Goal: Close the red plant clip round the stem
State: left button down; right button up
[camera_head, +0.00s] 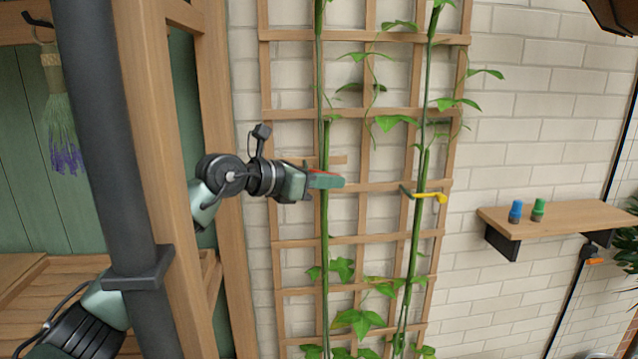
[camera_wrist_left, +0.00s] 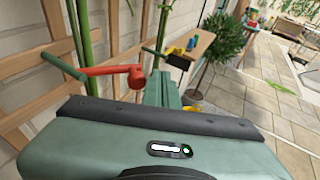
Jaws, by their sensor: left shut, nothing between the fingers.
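The red plant clip (camera_wrist_left: 108,71) shows in the left wrist view. Its red arm crosses the front of a green stem (camera_wrist_left: 82,25) and ends in a rounded knob at the right. A green rod (camera_wrist_left: 62,66) sticks out to the left of the stem. In the head view only a sliver of the clip (camera_head: 322,172) shows above my left gripper (camera_head: 332,181). The gripper is shut and empty, in front of the left stem (camera_head: 325,225) at clip height. Its fingers (camera_wrist_left: 161,90) are close beside the knob; contact is unclear. My right gripper is not in view.
A wooden trellis (camera_head: 345,241) stands against the brick wall. A yellow clip (camera_head: 430,196) is on the right-hand stem. A wooden post (camera_head: 160,150) stands left of my gripper.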

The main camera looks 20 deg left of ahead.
pick_arm(q)
jog(key=shift+w+d+f, duration=0.1)
jog(key=shift+w+d, duration=0.25)
jog(key=shift+w, duration=0.45)
jog(key=shift+d, duration=0.1)
jog(key=shift+s, duration=0.1)
dwell(0.6)
jog(key=b+v, duration=0.2)
jog(key=v, duration=0.5)
jog(key=shift+s+a, duration=0.25)
jog(key=shift+a, duration=0.1)
